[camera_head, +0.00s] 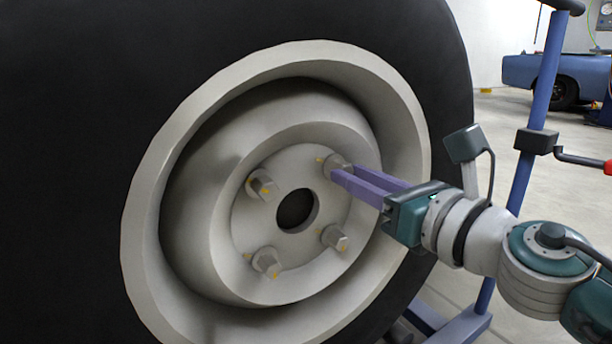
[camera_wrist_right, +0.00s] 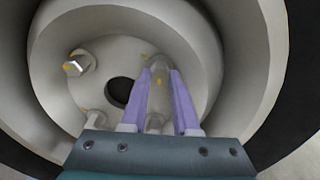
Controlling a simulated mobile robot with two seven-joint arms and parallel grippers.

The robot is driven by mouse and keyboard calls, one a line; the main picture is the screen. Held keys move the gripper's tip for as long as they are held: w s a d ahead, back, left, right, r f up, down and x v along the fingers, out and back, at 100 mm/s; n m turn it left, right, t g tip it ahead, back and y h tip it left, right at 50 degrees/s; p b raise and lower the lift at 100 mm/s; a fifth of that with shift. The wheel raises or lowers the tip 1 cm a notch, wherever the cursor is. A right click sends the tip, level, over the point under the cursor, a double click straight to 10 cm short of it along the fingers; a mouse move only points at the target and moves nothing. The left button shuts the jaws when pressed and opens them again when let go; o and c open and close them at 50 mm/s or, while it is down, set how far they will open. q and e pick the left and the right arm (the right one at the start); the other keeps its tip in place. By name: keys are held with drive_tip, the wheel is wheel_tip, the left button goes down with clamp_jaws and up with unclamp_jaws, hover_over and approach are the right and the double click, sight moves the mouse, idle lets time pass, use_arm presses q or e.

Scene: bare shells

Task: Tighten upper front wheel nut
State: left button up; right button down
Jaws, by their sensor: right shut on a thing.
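A large wheel (camera_head: 276,58) with a black tyre and a pale grey rim stands in front of me, and several nuts sit around its dark centre hole. My right gripper (camera_head: 342,172) comes in from the right with its purple fingers at the upper right nut (camera_head: 335,161). In the right wrist view, the fingers of my right gripper (camera_wrist_right: 160,92) lie on both sides of that nut (camera_wrist_right: 158,73). The gripper is shut on it. The upper left nut (camera_head: 262,184), lower left nut (camera_head: 267,262) and lower right nut (camera_head: 335,238) are free. My left gripper is out of view.
A blue stand (camera_head: 533,110) with a dark clamp and a red-tipped handle (camera_head: 607,167) rises to the right, behind my right arm. A blue car (camera_head: 545,72) is far back at the right. Pale floor lies between them.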

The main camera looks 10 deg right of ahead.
drive_tip(key=shift+m, duration=0.3)
drive_tip(key=m+p, duration=0.4)
drive_tip(key=m, duration=1.1)
drive_tip(key=shift+r, duration=0.15)
drive_tip(key=m+p, duration=0.1)
drive_tip(key=m, duration=0.2)
drive_tip(key=shift+m+p, duration=0.35)
drive_tip(key=shift+m, duration=0.05)
drive_tip(key=m+p, duration=0.1)
drive_tip(key=m, duration=0.4)
drive_tip(key=shift+p, duration=0.3)
